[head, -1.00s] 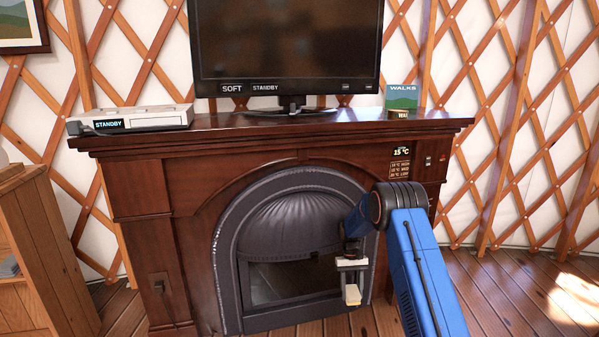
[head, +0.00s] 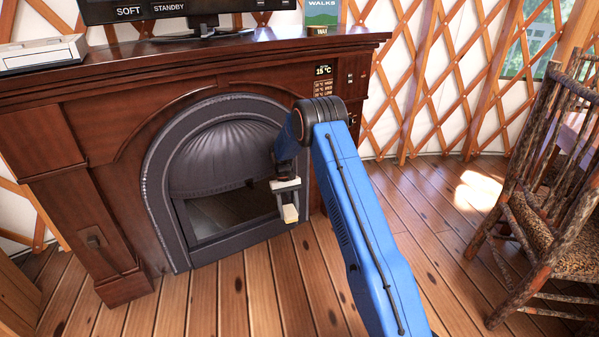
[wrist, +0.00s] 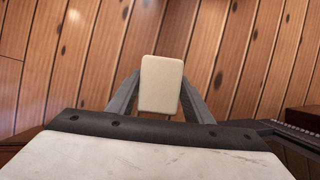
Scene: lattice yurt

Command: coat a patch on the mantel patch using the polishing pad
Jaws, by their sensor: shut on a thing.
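My gripper (head: 287,200) hangs in front of the right part of the fireplace opening, pointing down. It is shut on a small cream block, the polishing pad (head: 290,214). In the wrist view the pad (wrist: 161,84) sits between the two grey fingers, with floorboards beyond it. The mantel (head: 210,62) is the dark wooden shelf across the top of the fireplace, above and behind my gripper. I cannot make out a marked patch on it. The pad is apart from the mantel.
A television (head: 155,12), a white box device (head: 50,54) and a green "WALKS" book (head: 321,14) stand on the mantel. A small temperature panel (head: 323,71) is on the fireplace's right front. A rustic chair (head: 545,200) stands at right. Floor between is clear.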

